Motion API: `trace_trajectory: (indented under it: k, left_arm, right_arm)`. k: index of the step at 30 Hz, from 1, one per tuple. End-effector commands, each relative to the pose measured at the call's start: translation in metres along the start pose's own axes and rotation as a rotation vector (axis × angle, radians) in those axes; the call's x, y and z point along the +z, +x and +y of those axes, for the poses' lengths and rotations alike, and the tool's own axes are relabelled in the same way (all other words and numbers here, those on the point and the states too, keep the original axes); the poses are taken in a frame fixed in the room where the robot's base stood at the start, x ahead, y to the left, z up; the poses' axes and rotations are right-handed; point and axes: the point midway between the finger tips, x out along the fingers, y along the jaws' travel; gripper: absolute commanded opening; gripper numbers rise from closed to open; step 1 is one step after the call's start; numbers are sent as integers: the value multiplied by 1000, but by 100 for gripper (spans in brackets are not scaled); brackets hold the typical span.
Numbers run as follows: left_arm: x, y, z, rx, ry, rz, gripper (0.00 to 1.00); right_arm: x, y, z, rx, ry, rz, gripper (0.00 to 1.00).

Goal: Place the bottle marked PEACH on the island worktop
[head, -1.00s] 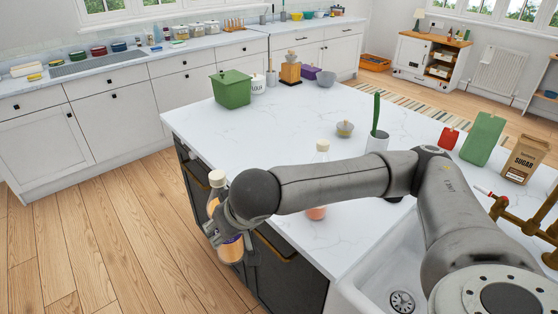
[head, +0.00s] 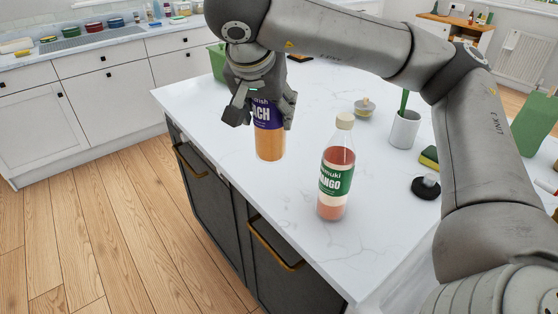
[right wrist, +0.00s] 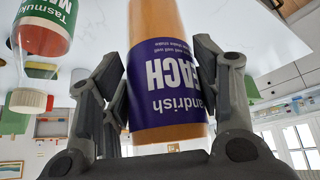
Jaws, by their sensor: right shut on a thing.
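My right gripper (head: 263,110) is shut on the peach bottle (head: 270,143), which has orange contents and a purple label reading "ACH". The bottle is upright over the left part of the white island worktop (head: 310,107). I cannot tell whether its base touches the worktop. In the right wrist view the peach bottle (right wrist: 167,90) sits between the two fingers, its label upside down; the gripper hides its cap in the head view. My left gripper is not in view.
A mango bottle (head: 336,175) with a green label and pale cap stands on the worktop, right of and nearer than the peach bottle. A white pot (head: 404,130), a small lidded bowl (head: 364,108) and a sponge (head: 429,157) stand further right. Worktop around the peach bottle is clear.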

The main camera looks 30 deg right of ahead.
Motion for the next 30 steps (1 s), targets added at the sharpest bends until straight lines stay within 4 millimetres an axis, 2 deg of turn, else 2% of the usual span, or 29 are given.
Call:
trace_trajectory:
  k: [6, 13, 15, 19, 28, 30]
  left_arm:
    - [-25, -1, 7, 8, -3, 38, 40]
    - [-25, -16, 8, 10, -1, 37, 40]
    - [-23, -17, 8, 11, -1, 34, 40]
    - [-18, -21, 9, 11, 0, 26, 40]
    - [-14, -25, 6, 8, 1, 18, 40]
    - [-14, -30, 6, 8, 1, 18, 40]
  right_arm:
    - [-24, 34, -1, 6, 9, -5, 15]
    - [-57, 82, -6, 5, 6, 0, 15]
    - [-57, 100, -6, 6, 4, -1, 15]
    - [-60, 125, -8, 2, 4, 1, 15]
    - [-64, 154, -10, 2, 4, 2, 15]
    - [-59, 162, -10, 3, 0, 1, 15]
